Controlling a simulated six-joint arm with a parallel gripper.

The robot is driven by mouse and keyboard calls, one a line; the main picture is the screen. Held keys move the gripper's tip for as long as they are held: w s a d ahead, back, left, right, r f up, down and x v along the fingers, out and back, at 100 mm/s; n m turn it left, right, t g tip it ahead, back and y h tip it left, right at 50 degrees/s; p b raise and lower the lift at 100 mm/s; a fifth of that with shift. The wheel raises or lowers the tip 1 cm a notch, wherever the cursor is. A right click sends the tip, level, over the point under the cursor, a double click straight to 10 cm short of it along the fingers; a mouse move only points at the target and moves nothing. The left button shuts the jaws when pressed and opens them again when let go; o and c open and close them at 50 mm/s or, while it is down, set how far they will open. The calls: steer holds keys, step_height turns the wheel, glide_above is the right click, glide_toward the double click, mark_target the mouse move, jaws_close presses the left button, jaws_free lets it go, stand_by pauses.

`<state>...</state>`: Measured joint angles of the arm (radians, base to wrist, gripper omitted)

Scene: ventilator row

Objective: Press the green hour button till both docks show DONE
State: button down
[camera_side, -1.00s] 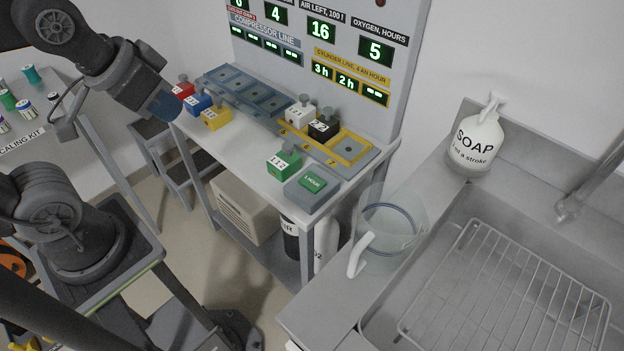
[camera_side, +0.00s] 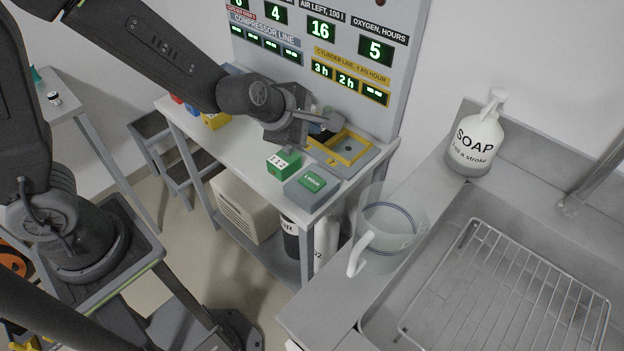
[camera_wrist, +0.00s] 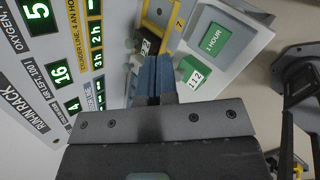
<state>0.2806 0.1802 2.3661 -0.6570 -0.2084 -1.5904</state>
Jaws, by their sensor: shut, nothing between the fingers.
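The green "1 HOUR" button (camera_side: 312,182) sits on a grey box at the front right corner of the bench. It also shows in the wrist view (camera_wrist: 213,38). The yellow-framed cylinder-line docks (camera_side: 355,153) lie behind it. Their displays (camera_side: 347,80) read 3 h, 2 h and dashes; no DONE shows. The black block (camera_wrist: 147,47) stands at a dock, mostly hidden in the side view. My gripper (camera_side: 333,122) is shut and empty, above the docks and behind and above the button, apart from it. Its blue-grey fingertips show in the wrist view (camera_wrist: 154,64).
A green block (camera_side: 284,163) marked 112 stands just left of the button box. A yellow block (camera_side: 215,120) and others stand at the bench's left, partly behind my arm. The display panel (camera_side: 398,40) rises behind. A clear jug (camera_side: 392,235) stands on the sink counter to the right.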

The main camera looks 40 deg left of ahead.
mark_target(313, 182)
steer(key=f+n, duration=0.1)
steer(key=w+f+n+y, duration=0.1)
steer(key=f+n, duration=0.1)
steer(key=f+n+y, duration=0.1)
steer(key=f+n, duration=0.1)
steer(key=shift+w+a, duration=0.2)
steer(key=shift+w, duration=0.15)
steer(key=shift+f, duration=0.1)
steer(key=shift+f, duration=4.35)
steer(key=shift+f, duration=0.1)
steer(key=shift+f, duration=0.3)
steer(key=shift+f, duration=0.4)
steer(key=shift+r, duration=0.8)
steer(key=shift+r, duration=0.1)
